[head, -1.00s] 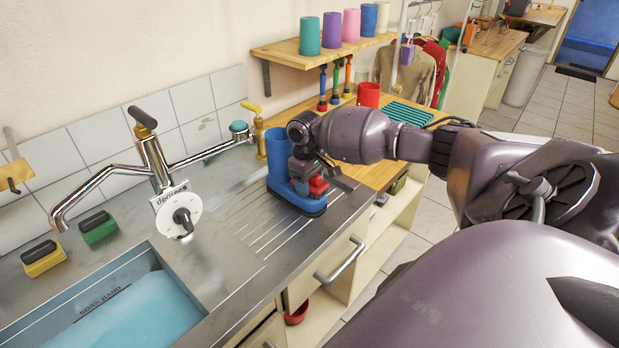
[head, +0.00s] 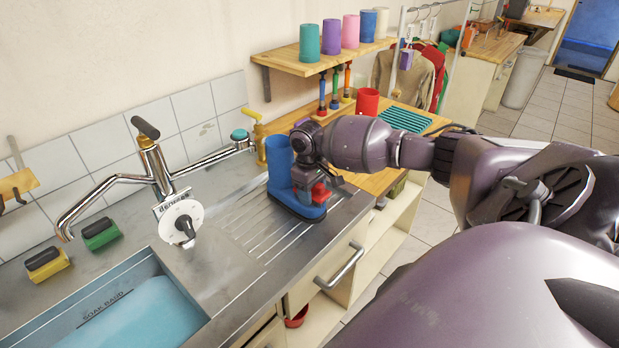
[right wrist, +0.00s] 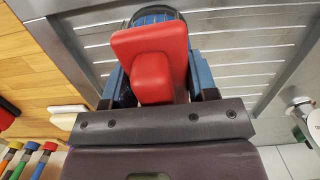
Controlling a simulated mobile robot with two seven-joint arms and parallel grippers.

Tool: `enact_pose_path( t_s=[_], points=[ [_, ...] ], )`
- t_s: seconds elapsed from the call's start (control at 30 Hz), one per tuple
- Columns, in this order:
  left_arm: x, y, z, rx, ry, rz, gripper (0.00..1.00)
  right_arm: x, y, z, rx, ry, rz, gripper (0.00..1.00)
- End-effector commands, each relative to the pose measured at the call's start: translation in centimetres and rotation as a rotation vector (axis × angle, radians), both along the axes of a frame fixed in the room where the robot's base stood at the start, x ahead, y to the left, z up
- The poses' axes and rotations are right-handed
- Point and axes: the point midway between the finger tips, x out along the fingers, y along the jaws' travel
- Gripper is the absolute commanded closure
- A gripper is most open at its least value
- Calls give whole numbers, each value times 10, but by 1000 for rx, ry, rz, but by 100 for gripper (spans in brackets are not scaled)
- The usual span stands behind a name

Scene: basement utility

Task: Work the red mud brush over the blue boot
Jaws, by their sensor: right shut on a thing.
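The blue boot (head: 279,163) stands upright on the ribbed steel drainboard, its shaft at the left and its toe toward the lower right. My right gripper (head: 316,184) is beside the shaft, above the toe, and shut on the red mud brush (head: 321,193). In the right wrist view the brush (right wrist: 153,62) sits between the two fingers, with a dark blue rounded part of the boot (right wrist: 155,14) showing behind it. The brush hides much of the boot there, and I cannot tell whether the bristles touch it. My left gripper is not in view.
A sink (head: 130,310) with blue water, a chrome tap (head: 150,175) and two sponge-like blocks lie left. A brass tap (head: 257,135) stands behind the boot. A red cup (head: 367,101) and a green ribbed mat (head: 405,118) are on the wooden counter beyond, below a cup shelf (head: 330,55).

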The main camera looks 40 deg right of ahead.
Motion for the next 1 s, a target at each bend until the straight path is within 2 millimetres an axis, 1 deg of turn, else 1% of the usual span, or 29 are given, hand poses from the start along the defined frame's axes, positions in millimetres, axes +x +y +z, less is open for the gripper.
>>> enact_pose_path(
  t_s=[0.03, 0.1, 0.27, 0.7, 0.87, 1.0],
  points=[
    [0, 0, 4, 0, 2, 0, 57, -3, 0, 1, 0, 5, 0, 66],
    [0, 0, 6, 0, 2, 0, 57, -4, 0, 0, 1, 3, 0, 66],
    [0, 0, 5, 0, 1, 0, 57, -1, 0, -1, 1, 0, -1, 66],
    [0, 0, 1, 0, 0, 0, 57, 21, 2, -1, 0, -2, 0, 66],
    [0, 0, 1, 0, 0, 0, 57, 20, 2, -1, 0, -1, 0, 66],
    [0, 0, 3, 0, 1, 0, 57, 13, 1, -1, 0, 0, -1, 66]
  ],
)
